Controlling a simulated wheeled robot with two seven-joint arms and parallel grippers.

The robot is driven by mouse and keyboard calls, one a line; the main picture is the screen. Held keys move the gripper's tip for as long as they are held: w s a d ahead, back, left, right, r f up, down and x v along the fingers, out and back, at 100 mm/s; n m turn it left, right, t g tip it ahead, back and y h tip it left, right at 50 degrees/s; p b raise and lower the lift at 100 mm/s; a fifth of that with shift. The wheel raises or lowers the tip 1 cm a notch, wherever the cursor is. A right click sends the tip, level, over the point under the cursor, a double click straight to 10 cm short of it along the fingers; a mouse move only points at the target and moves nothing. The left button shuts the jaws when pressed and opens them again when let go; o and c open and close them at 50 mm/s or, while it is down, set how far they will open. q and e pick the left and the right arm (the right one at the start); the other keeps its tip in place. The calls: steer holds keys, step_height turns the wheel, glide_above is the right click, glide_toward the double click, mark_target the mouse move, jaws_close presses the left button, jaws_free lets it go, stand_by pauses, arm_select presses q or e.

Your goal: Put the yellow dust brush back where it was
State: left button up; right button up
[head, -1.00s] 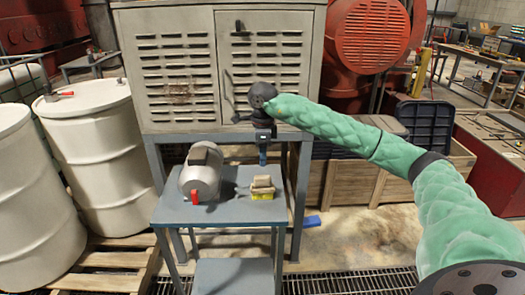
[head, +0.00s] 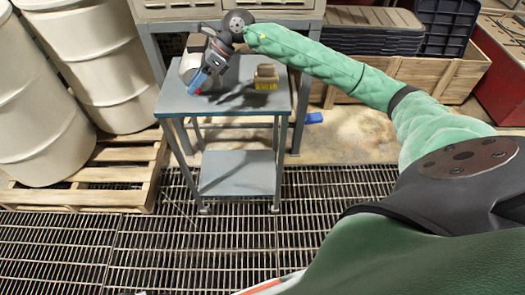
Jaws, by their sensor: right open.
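My right gripper (head: 200,82) reaches over the left part of the small grey-blue table (head: 241,98), its blue fingertips pointing down and left. It is open, and I see nothing held in it. It overlaps a silver cylinder (head: 189,65) with a red part, so I cannot tell whether they touch. A small block with a tan top and yellow lower side (head: 266,77) sits on the tabletop, right of the gripper and apart from it. I cannot tell whether it is the yellow dust brush; no other clear brush shows. My left gripper is out of view.
The table has a lower shelf (head: 236,173), which is bare. White drums (head: 93,60) stand on a wooden pallet (head: 110,165) at the left. A blue item (head: 313,118) lies on the floor right of the table. A wooden crate (head: 395,80) is behind it. Floor grating (head: 220,240) is in front.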

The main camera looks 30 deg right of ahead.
steer(key=s+a+r+m+t+y, duration=0.2)
steer(key=a+m+y, duration=0.2)
steer(key=a+y, duration=0.15)
steer(key=s+a+r+m+t+y, duration=0.2)
steer(key=a+m+t+y, duration=0.15)
steer(key=a, duration=0.35)
steer(key=s+d+f+m+t+h, duration=0.35)
steer(key=f+m+h, duration=0.3)
steer(key=m, duration=0.45)
steer(key=s+d+f+m+t+h, duration=0.2)
steer(key=d+f+m+h, duration=0.2)
steer(key=f+m+h, duration=0.5)
steer(key=s+d+f+m+t+h, duration=0.2)
steer(key=s+d+f+m+h, duration=0.3)
steer(key=m, duration=0.9)
steer(key=s+a+f+m+g+y, duration=0.1)
steer(key=s+f+g, duration=0.5)
steer(key=s, duration=0.6)
steer(key=s+a+f+m+g+y, duration=0.2)
steer(key=s+f+g, duration=0.4)
steer(key=s, duration=0.7)
step_height(320, 180, down, 2)
steer(key=shift+a+f+m, duration=0.1)
steer(key=shift+a+m, duration=0.1)
steer(key=shift+m, duration=0.65)
